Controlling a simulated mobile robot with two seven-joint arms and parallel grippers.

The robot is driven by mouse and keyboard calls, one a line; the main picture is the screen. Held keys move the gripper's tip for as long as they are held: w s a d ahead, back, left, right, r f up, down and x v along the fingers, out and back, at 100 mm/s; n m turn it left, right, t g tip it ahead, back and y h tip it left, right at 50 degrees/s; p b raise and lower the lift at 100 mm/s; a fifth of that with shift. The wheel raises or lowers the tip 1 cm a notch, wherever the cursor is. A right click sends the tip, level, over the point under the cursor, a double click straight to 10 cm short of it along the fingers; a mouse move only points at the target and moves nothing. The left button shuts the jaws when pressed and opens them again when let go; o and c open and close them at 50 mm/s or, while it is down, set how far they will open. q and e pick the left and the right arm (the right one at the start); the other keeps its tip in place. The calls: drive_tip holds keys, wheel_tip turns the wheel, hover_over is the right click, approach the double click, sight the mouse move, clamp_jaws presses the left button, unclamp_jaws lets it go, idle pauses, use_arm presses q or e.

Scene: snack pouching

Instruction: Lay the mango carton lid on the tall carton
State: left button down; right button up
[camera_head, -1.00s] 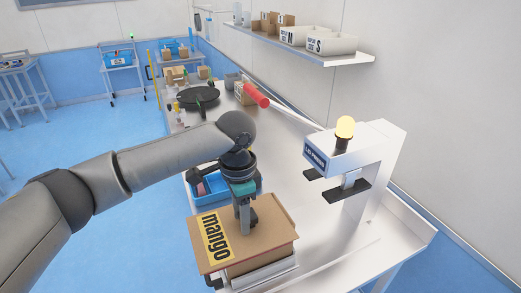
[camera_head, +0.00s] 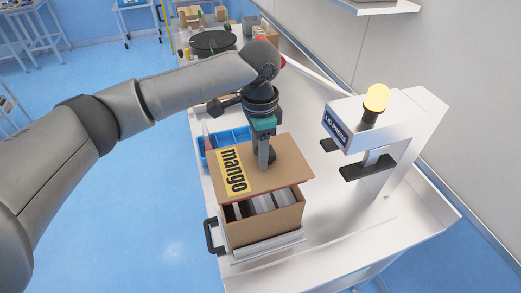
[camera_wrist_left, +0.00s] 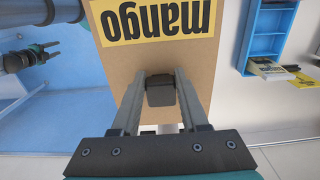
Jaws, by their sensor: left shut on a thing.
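The mango carton lid (camera_head: 283,160) is a flat brown panel with a yellow "mango" label. My left gripper (camera_head: 264,160) is shut on the dark grip block at its middle, which also shows between the fingers in the left wrist view (camera_wrist_left: 160,92). The tall carton (camera_head: 262,226) is brown, open on top, and holds several pale upright packs. The lid hangs over the carton's back part, apart from the near rim, leaving the near opening showing. Its far side is hidden. What looks like my right gripper (camera_wrist_left: 38,52) shows small at the left wrist view's left edge.
The carton stands on a light metal holder with a black handle (camera_head: 212,236) on the white table. The lid press (camera_head: 349,132), with a yellow lamp, stands to the right. A blue bin (camera_head: 228,138) lies behind the lid. The table between carton and press is clear.

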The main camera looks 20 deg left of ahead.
use_arm(q)
drive_tip(key=shift+f, duration=0.95)
drive_tip(key=shift+f+b, duration=0.5)
drive_tip(key=shift+f, duration=2.85)
use_arm(e)
drive_tip(key=shift+w+f, duration=0.45)
drive_tip(key=shift+f, duration=0.2)
use_arm(q)
drive_tip(key=shift+c, duration=1.7)
unclamp_jaws()
